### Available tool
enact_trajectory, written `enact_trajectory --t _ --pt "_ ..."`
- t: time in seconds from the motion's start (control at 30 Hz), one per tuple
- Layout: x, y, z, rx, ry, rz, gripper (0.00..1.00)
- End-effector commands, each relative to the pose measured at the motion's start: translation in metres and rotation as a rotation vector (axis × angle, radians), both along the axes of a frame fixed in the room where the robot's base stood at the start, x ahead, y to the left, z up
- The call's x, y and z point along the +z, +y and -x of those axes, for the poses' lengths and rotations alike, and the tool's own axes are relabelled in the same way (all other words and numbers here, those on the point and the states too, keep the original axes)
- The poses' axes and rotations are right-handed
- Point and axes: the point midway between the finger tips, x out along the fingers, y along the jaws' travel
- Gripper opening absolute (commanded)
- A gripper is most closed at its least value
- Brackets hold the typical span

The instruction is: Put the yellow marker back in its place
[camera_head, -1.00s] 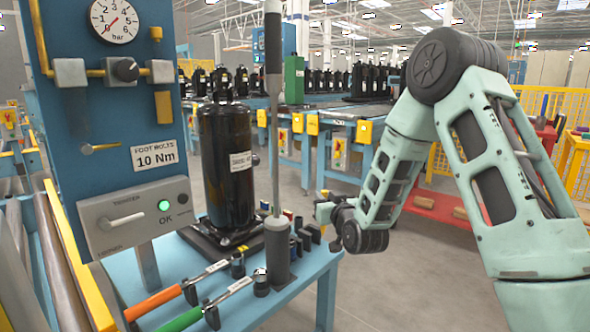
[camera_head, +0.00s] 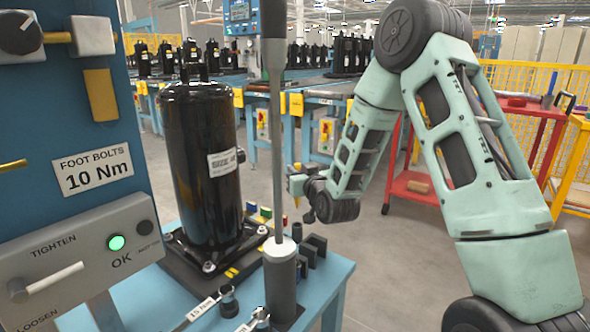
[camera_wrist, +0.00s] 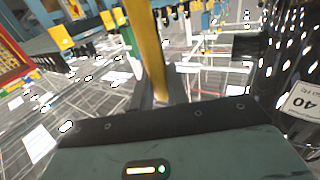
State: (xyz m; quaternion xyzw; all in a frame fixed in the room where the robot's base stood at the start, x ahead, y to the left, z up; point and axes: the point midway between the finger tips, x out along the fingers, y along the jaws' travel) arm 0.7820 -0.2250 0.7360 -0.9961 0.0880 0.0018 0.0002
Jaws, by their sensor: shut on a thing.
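My gripper (camera_head: 296,188) is shut on the yellow marker, in the air to the right of the black compressor (camera_head: 200,165). In the head view only a small yellow patch shows at the gripper, and I cannot tell its tilt. In the wrist view the yellow marker (camera_wrist: 148,45) stands out as a long yellow bar at the middle. Markers with green, blue and red ends (camera_head: 265,212) stand beside the compressor's base. Dark open holders (camera_head: 314,246) stand at the bench's right side, partly hidden by a grey post.
The grey post with a tall rod (camera_head: 275,150) rises at the front of the blue bench (camera_head: 330,290). A blue panel (camera_head: 70,110) stands at left. A red cart (camera_head: 420,190) and yellow fence are at back right. Floor right of the bench is clear.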

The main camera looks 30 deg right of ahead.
Motion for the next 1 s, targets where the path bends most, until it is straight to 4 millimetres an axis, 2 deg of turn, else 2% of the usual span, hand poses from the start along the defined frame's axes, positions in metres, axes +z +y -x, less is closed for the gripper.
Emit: enact_trajectory --t 0.27,0.7,1.0 --pt "-0.001 0.001 0.0 0.001 -0.002 0.001 0.0" --pt "-0.037 0.0 0.0 0.0 0.0 0.0 0.0" --pt "-0.04 0.0 0.0 0.0 0.0 0.0 0.0"
